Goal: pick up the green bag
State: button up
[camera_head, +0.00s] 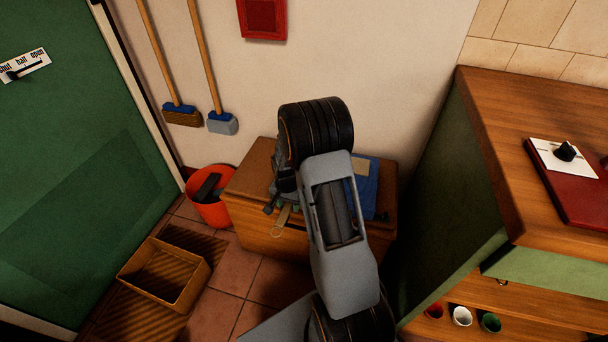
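I cannot make out a green bag clearly. A small dark green patch (296,206) shows beside my gripper on top of the wooden chest (260,240), too small to identify. My gripper (279,208) is low over the left part of the chest top, partly hidden behind my own arm. Its fingers look dark and small, and I cannot tell whether they hold anything. My arm also covers the middle of the chest top.
A blue flat item (366,185) lies on the chest's right side. An orange bucket (211,208) stands left of the chest, with an open tan box (165,273) on the floor. A green-sided wooden counter (490,130) rises at right. Two brooms hang on the wall.

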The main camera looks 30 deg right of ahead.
jog(key=c, duration=0.8)
jog(key=shift+o, duration=0.2)
